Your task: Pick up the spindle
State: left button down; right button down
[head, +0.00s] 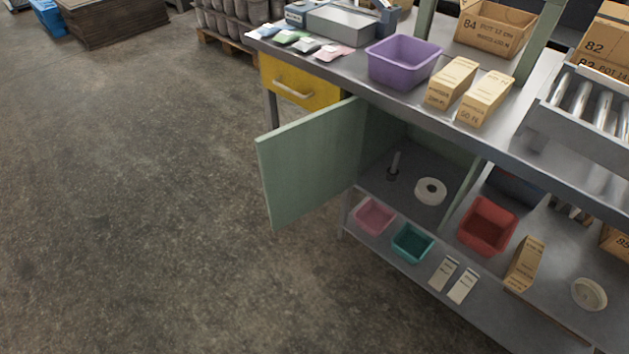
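A small upright grey rod on a dark foot, which looks like the spindle (395,163), stands inside the open cabinet (408,146) under the bench. It is towards the left of the cabinet floor, close to the inner side of the green door (312,163). A white ring-shaped roll (430,191) lies flat to its right, apart from it. Neither of my grippers shows in the head view.
The green door stands swung open to the left. Below are a pink bin (375,216), a teal bin (412,242) and a red bin (487,225). A purple bin (403,61) and cartons (452,83) sit on the benchtop. The floor at left is clear.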

aim_at(393, 170)
jog(key=k, duration=0.15)
jog(key=u, duration=1.65)
jog(key=i, duration=2.95)
jog(key=z, duration=4.1)
jog(key=i, duration=1)
jog(key=u, duration=1.1)
